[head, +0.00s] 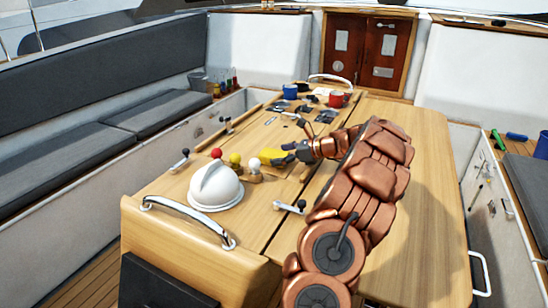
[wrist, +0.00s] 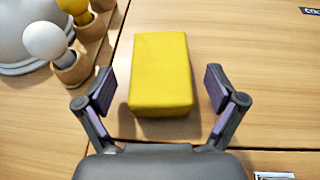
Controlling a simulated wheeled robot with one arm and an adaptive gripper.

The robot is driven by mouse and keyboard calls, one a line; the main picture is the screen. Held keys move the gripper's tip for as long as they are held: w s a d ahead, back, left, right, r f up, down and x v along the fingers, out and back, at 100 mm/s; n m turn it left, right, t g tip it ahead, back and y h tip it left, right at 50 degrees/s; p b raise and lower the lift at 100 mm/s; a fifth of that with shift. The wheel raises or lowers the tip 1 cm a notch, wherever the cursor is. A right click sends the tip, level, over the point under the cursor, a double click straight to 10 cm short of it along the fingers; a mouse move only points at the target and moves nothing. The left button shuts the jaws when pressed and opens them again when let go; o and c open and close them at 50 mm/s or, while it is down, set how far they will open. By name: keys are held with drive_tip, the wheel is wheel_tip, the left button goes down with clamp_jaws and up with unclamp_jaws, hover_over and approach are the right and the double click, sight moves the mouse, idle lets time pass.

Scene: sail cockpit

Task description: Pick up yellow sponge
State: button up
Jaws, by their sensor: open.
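The yellow sponge (wrist: 160,70) is a plain block lying on the wooden table, between and just ahead of my open fingers in the wrist view. My gripper (wrist: 160,95) is open, with one dark finger on each side and visible gaps to the sponge. In the head view the sponge (head: 270,158) is partly hidden by my gripper (head: 287,155), which reaches in from the right.
A white dome (head: 215,187) and a holder with red, yellow and white balls (head: 234,159) stand left of the sponge. Blue (head: 290,91) and red (head: 337,98) mugs stand farther back. The table's right leaf (head: 430,150) is clear.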

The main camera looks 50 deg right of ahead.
drive_tip(key=c, duration=1)
drive_tip(key=shift+c, duration=0.2)
